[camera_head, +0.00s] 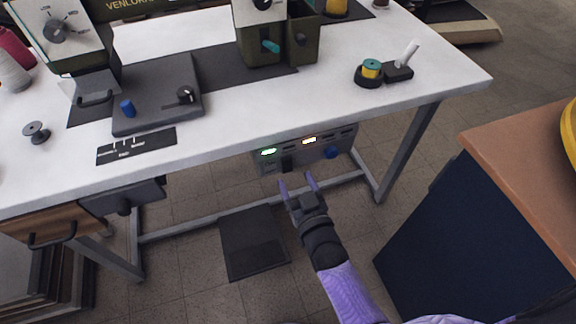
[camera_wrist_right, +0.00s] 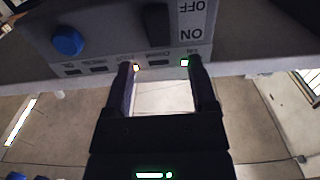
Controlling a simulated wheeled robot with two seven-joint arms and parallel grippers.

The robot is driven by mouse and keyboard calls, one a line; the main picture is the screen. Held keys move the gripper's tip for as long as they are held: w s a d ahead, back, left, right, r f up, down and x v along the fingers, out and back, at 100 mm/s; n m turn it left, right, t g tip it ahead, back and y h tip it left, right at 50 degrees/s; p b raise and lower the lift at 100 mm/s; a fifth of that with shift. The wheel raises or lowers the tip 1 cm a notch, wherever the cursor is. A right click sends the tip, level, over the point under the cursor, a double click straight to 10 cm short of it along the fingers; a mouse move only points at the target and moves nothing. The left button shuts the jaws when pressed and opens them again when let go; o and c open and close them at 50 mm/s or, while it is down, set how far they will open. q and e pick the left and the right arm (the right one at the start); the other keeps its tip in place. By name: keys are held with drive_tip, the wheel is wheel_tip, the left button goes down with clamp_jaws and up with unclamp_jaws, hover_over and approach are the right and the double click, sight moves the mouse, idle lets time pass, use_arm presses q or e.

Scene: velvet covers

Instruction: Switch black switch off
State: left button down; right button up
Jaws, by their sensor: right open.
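A grey control box (camera_head: 307,151) hangs under the front edge of the sewing table, with a green light, a whitish light and a blue knob (camera_head: 331,152). The black switch (camera_head: 286,163) is a small dark block on its lower front. In the right wrist view the box appears upside down, with the black switch (camera_wrist_right: 157,25) beside the OFF and ON lettering (camera_wrist_right: 195,20). My right gripper (camera_head: 298,181) is open and empty, just below and in front of the box, apart from the switch in the head view. My left gripper is not in view.
The white tabletop (camera_head: 235,100) is above, with a sewing machine (camera_head: 62,35) at the left. A table leg (camera_head: 408,150) stands right of the box. A dark foot pedal (camera_head: 253,245) lies below. An orange-topped cabinet (camera_head: 520,165) stands at the right.

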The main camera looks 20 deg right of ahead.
sight(288, 163)
drive_tip(key=w+b, duration=0.1)
drive_tip(key=w, duration=0.2)
drive_tip(key=shift+w+f, duration=0.15)
drive_tip(key=shift+f, duration=0.05)
drive_tip(key=shift+w+a+r, duration=0.1)
drive_tip(key=shift+w+r, duration=0.05)
drive_tip(key=shift+w, duration=0.4)
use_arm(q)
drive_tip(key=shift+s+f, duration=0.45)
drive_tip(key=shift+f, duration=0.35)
use_arm(e)
drive_tip(key=shift+c, duration=0.3)
